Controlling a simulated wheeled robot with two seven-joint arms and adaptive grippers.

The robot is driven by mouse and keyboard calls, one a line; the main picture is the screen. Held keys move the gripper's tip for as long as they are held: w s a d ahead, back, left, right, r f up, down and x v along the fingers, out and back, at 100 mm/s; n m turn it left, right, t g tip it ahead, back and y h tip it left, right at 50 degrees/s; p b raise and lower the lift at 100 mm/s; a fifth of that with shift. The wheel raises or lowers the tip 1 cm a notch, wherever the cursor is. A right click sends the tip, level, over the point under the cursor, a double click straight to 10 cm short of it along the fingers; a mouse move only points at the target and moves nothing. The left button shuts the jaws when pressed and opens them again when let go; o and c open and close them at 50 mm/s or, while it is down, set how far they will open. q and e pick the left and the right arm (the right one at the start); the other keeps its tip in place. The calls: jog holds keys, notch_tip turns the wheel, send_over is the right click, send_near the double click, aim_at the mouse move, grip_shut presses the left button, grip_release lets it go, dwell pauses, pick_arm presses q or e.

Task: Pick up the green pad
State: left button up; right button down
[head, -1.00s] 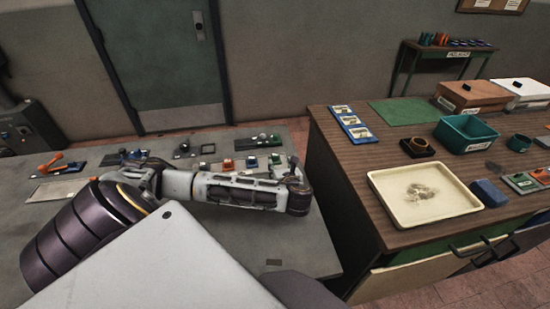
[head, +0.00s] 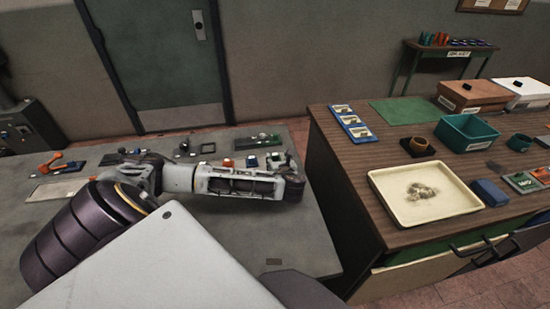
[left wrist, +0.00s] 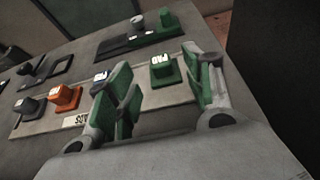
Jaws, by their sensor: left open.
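The green pad (left wrist: 163,71) is a small green block with a white-marked top. It stands upright at the right end of a light labelled strip (left wrist: 150,98) on the grey table. In the left wrist view my left gripper (left wrist: 158,64) is open, with one green-lined finger on each side of the pad in the picture. The pad looks apart from both fingers, and their height above the table is hard to tell. In the head view the pad (head: 275,157) shows small beyond my left wrist. My right gripper is not in view.
An orange block (left wrist: 65,96) and a dark blue-grey block (left wrist: 102,78) stand left of the pad on the same strip. A dark tray (left wrist: 145,40) with a green piece lies behind. A wooden bench (head: 340,165) with a cream tray (head: 390,205) stands to the right.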

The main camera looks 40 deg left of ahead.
aim_at(275, 155)
pick_arm(q)
jog(key=shift+x, duration=2.45)
jog(key=c, duration=1.1)
